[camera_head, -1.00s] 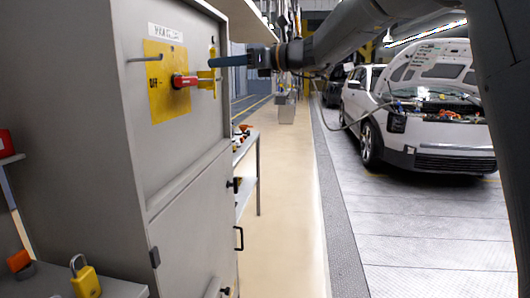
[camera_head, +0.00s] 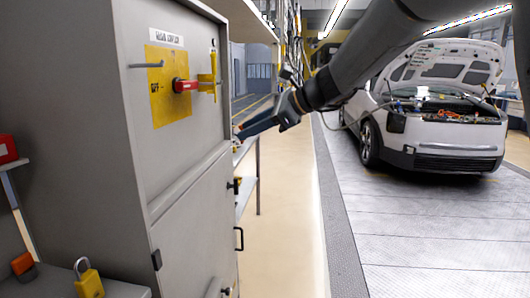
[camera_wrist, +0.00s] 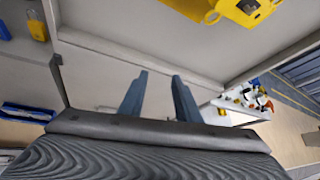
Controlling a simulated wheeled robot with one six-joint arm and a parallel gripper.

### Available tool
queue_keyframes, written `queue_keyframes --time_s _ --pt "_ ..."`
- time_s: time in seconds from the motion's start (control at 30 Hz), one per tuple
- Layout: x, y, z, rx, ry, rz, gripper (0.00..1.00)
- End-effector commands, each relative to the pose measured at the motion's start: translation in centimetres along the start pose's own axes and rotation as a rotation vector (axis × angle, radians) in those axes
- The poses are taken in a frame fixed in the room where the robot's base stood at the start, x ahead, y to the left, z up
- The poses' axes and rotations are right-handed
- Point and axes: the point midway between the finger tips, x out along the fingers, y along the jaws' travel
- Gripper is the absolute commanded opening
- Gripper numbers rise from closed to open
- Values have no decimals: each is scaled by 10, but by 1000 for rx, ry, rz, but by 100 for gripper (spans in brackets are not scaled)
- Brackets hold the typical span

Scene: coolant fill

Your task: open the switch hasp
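The yellow switch hasp (camera_head: 207,84) is on the grey cabinet's front, at the right side of a yellow plate (camera_head: 160,100). A red switch handle (camera_head: 186,85) points right and meets the hasp. Whether the hasp is open or shut I cannot tell. My gripper (camera_head: 242,132) is in front of the cabinet, below and right of the hasp, apart from it. In the wrist view its two fingers (camera_wrist: 158,92) stand apart with nothing between them. Part of a yellow fitting (camera_wrist: 240,8) shows at the top edge there.
A yellow padlock (camera_head: 89,282) and an orange-and-black item (camera_head: 24,268) rest on a shelf at the lower left. A thin grey bar (camera_head: 147,65) sticks out left of the plate. A side shelf (camera_wrist: 240,112) holds small items. The floor aisle (camera_head: 285,230) is clear.

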Motion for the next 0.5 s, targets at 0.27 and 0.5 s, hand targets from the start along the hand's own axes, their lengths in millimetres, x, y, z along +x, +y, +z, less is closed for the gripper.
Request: queue_keyframes --time_s 0.27,0.5 --pt "-8 26 -40 -104 108 40 30" --pt "-14 41 -61 -163 163 67 30"
